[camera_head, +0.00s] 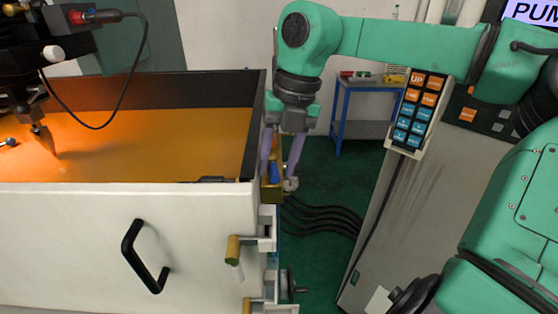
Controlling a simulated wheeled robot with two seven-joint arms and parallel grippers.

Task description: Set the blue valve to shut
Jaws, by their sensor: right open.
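A small blue part (274,170), seemingly the blue valve's handle, stands in a brass-coloured holder (272,194) at the right end of the white tank. My right gripper (279,175) hangs straight down over it, its two purple fingers spread apart. The left finger is beside the tank wall and the right finger is to the right of the blue part. I cannot tell whether either finger touches it. The valve's exact setting is too small to read. My left gripper is not in view.
The white tank (75,240) holds orange liquid, with a dark machine head (40,125) over it. Brass-handled fittings (233,249) stick out below the holder. A button panel (417,110) and grey cabinet (400,200) stand right. Dark hoses (325,216) cross the green floor.

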